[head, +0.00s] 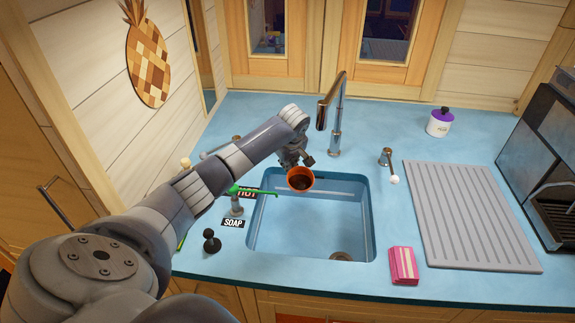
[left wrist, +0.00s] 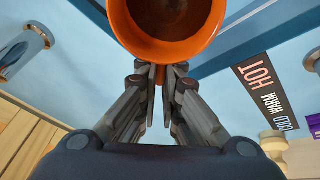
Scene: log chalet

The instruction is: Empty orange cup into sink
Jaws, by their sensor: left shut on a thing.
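The orange cup (head: 299,187) is over the back left part of the blue sink (head: 310,235), its mouth facing up toward the head camera. Its inside looks dark brown; I cannot tell liquid from shaded wall. My left gripper (head: 304,160) reaches in from the left and is shut on the cup at its far side. In the left wrist view, the fingers (left wrist: 160,72) close on a narrow orange part, likely the handle, just below the orange cup (left wrist: 176,40). My right gripper is not in view.
A tall chrome faucet (head: 334,115) stands behind the sink. A pink sponge (head: 403,265) and a grey drying mat (head: 470,215) lie to the right.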

